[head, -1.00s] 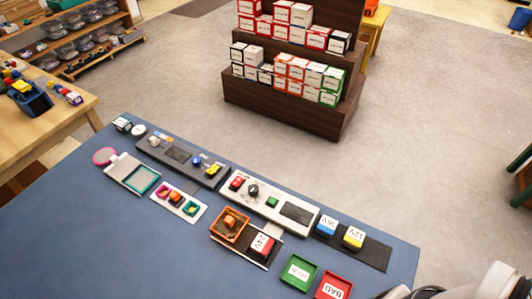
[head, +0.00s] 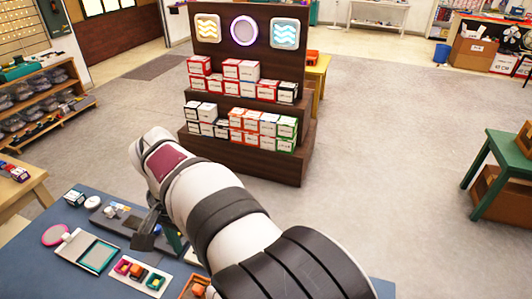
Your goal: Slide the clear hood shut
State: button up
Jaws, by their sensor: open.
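A light grey tray with a teal-edged rectangular frame (head: 99,254) lies on the blue table at the lower left. The frame may be the clear hood; its clear part is hard to make out and I cannot tell how far it is slid. My gripper (head: 158,238) points down over the dark panel, to the right of this tray and apart from it. It is open, with dark fingers partly hidden by my white arm, and I see nothing held in it.
A pink disc (head: 55,235) lies left of the tray. A white strip with small coloured cups (head: 137,271) lies to its right. The dark control panel (head: 112,223) runs behind, partly covered by my arm. A brown shelf of boxes (head: 300,150) stands beyond the table.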

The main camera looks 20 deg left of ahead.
jog(key=f, duration=0.5)
jog(key=a+f, duration=0.1)
jog(key=f, duration=1)
jog(key=shift+s+a+f, duration=0.1)
jog(key=shift+s+a, duration=0.1)
jog(key=shift+s, duration=0.05)
grip_shut()
dwell(0.5)
